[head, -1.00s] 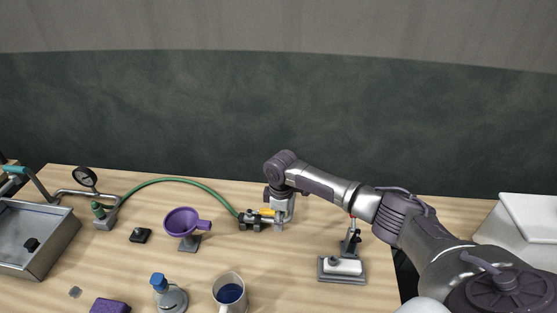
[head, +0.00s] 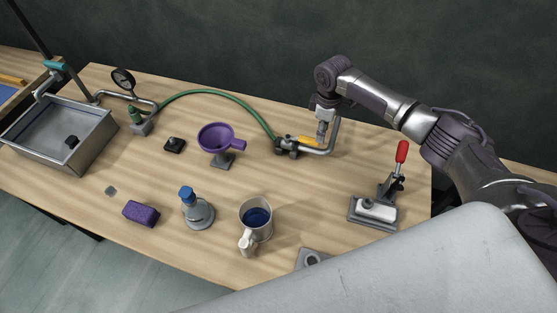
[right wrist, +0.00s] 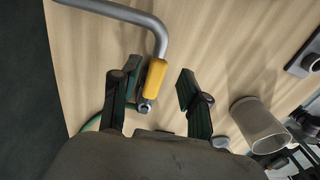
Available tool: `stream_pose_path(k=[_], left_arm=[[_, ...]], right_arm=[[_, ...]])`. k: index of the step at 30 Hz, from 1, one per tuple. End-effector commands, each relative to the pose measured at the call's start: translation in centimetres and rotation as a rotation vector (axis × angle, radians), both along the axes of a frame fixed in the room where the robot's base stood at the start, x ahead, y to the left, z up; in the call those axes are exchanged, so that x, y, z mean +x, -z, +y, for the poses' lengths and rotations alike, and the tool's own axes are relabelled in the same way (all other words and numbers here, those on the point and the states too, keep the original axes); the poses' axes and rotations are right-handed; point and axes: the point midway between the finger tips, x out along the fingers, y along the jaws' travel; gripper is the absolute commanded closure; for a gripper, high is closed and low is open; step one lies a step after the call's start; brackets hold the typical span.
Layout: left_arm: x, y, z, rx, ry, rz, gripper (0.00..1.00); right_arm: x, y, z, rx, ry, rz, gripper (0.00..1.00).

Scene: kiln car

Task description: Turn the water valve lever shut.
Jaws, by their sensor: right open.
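The yellow valve lever (head: 306,141) lies roughly along the grey pipe (head: 318,151) at the valve (head: 287,147), where the green hose ends. My right gripper (head: 321,133) points down at the lever's right end in the head view. In the right wrist view my right gripper (right wrist: 157,78) is open, with the yellow lever (right wrist: 156,78) showing between its two fingers. A gap shows on both sides, wider on the right. I cannot tell how far the fingertips are above the lever. My left gripper is not in view.
A purple funnel (head: 216,137) stands left of the valve. A red-handled clamp (head: 401,152) stands to the right. A mug (head: 256,219), a blue-capped bottle (head: 197,210) and a purple sponge (head: 141,213) are nearer the front. A metal sink (head: 92,148) is far left.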

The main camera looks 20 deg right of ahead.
Motion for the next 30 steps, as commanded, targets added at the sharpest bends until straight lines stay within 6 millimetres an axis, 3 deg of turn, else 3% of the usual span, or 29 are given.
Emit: stream_pose_path(k=[18, 30], left_arm=[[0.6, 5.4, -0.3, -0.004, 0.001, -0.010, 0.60], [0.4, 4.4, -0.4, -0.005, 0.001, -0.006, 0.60]], right_arm=[[0.0, 5.0, 0.0, 0.000, 0.000, 0.000, 0.55], [-0.1, 4.9, 0.1, 0.001, 0.001, -0.001, 0.55]])
